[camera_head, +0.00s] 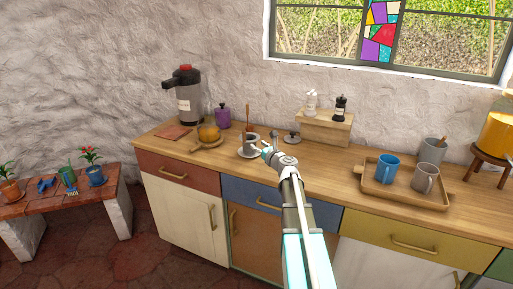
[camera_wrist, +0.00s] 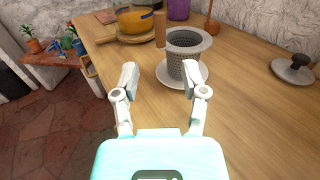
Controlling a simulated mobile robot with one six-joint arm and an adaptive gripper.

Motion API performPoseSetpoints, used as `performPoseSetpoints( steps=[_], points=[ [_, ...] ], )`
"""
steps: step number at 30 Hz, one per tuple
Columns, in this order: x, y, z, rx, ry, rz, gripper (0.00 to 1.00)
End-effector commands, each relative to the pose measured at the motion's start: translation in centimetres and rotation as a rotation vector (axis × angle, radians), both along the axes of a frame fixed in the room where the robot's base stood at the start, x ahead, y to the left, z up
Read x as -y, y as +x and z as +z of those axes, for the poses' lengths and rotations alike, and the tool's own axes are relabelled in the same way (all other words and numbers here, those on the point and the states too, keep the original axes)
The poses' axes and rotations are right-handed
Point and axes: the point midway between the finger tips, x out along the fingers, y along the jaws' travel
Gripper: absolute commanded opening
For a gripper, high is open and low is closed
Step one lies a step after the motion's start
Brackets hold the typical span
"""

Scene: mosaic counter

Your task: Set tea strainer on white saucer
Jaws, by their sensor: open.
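The tea strainer (camera_wrist: 186,52) is a grey perforated cup with a wide rim; a wooden handle (camera_wrist: 160,28) shows at its left side. It appears upright on the white saucer (camera_wrist: 203,78), whose rim shows around its base. In the head view the strainer (camera_head: 252,140) and saucer (camera_head: 243,153) are near the counter's middle. My gripper (camera_wrist: 160,80) is open with nothing between its fingers. Its right finger overlaps the saucer's near edge in the wrist picture; I cannot tell whether they touch. In the head view my gripper (camera_head: 266,150) is just right of the saucer.
A board with an orange-yellow item (camera_head: 208,134) lies left of the saucer, with a purple canister (camera_head: 223,116) behind. A dark-knobbed lid (camera_head: 291,138) lies to the right. A wooden tray (camera_head: 385,196) with mugs is farther right. Bare counter lies between them.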

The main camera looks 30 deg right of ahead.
Motion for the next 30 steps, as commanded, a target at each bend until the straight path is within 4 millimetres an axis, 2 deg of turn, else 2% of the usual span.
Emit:
performPoseSetpoints(
  steps=[9,14,17,23,27,30],
  points=[
    [-0.3,0.0,-0.1,-0.002,-0.01,0.005,0.56],
    [-2.4,-0.2,-0.6,-0.02,-0.103,0.056,0.56],
    [-5.4,-0.6,-1.4,-0.044,-0.234,0.129,0.56],
    [-13.7,-2.6,-4.6,-0.098,-0.645,0.373,0.56],
    [-19.5,-5.4,-7.6,-0.117,-0.975,0.601,0.56],
    [-22.8,-7.9,-9.9,-0.119,-1.199,0.777,0.56]
  ],
)
